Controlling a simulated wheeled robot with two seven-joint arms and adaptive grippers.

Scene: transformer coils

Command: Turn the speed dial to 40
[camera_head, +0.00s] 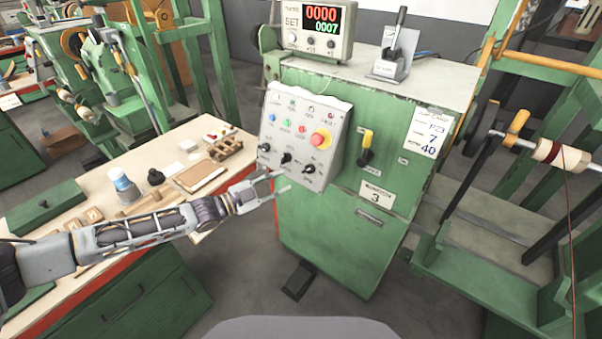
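The grey control box (301,125) hangs on the front of the green winding machine. Along its lower edge sit black knobs: a left one (265,147), a middle one (286,158) and a right one (309,168). Their labels and settings are too small to read, so I cannot tell which is the speed dial. My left gripper (286,180) reaches in from the left, just below the middle and right knobs. Its two fingers are apart with nothing visible between them. It appears clear of the knobs. My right gripper is out of view.
A red emergency button (320,138) is on the box. A yellow-handled switch (366,147) and a card (428,132) reading 7 and 40 are to the right. A counter (320,27) shows 0000 and 0007. A workbench (100,185) with tools lies under my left arm.

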